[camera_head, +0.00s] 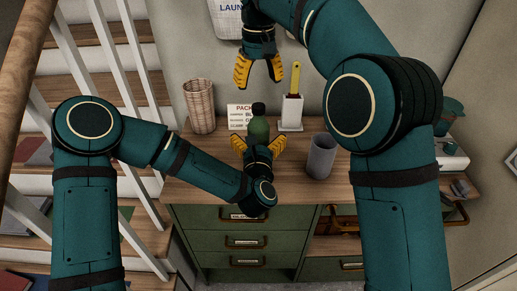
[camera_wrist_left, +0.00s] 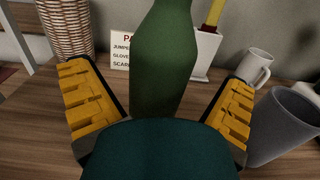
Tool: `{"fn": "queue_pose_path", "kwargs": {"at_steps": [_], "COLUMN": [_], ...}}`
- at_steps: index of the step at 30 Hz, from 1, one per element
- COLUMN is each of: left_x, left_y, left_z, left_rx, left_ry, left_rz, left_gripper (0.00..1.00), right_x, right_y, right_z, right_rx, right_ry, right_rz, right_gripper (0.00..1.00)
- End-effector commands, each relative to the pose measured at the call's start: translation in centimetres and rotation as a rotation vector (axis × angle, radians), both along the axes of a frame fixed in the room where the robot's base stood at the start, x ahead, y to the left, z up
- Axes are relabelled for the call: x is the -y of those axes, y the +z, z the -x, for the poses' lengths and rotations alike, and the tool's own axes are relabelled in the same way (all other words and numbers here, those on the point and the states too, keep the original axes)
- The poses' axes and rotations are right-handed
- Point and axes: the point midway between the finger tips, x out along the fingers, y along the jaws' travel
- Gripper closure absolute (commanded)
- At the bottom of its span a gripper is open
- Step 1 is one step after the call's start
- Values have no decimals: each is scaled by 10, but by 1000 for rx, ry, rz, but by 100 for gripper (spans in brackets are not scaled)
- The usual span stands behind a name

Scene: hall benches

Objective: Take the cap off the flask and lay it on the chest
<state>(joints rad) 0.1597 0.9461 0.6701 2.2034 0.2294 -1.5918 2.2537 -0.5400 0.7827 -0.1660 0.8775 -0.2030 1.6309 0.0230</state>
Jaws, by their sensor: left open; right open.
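The green flask (camera_head: 259,129) stands upright on the wooden top of the chest (camera_head: 195,189), with its dark cap (camera_head: 258,108) on. In the left wrist view the flask's green body (camera_wrist_left: 164,60) rises between my open fingers; its cap is out of that view. My left gripper (camera_head: 258,142) is open, low in front of the flask, with a finger to each side; its yellow fingers also show in the left wrist view (camera_wrist_left: 160,108). I cannot tell whether they touch the flask. My right gripper (camera_head: 258,72) is open and empty, above and behind the flask's cap in the picture.
A wicker basket (camera_head: 199,106) stands at left. A printed card (camera_head: 239,115) and a white holder with a yellow-handled tool (camera_head: 291,112) stand behind the flask. A grey cup (camera_head: 321,156) stands to the right; a white mug (camera_wrist_left: 256,66) shows in the left wrist view. The chest top's left front is clear.

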Motion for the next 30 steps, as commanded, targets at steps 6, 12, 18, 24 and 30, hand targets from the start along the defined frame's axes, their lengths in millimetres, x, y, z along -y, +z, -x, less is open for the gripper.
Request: {"fn": "queue_pose_path", "kwargs": {"at_steps": [6,12,18,24,30], "left_x": [1,1,1,1,1], "left_y": [0,0,0,0,0], "left_z": [-27,-36,-36,-36,-36], "left_rx": [1,0,0,0,0], "left_ry": [-1,-1,-1,-1,-1], "left_rz": [0,0,0,0,0], "left_gripper": [0,0,0,53,83], "right_x": [0,0,0,0,0], "right_y": [0,0,0,0,0], "right_z": [0,0,0,0,0], "right_rx": [0,0,0,0,0], "right_ry": [0,0,0,0,0], "right_rz": [0,0,0,0,0], "right_gripper": [34,34,34,34,34]}}
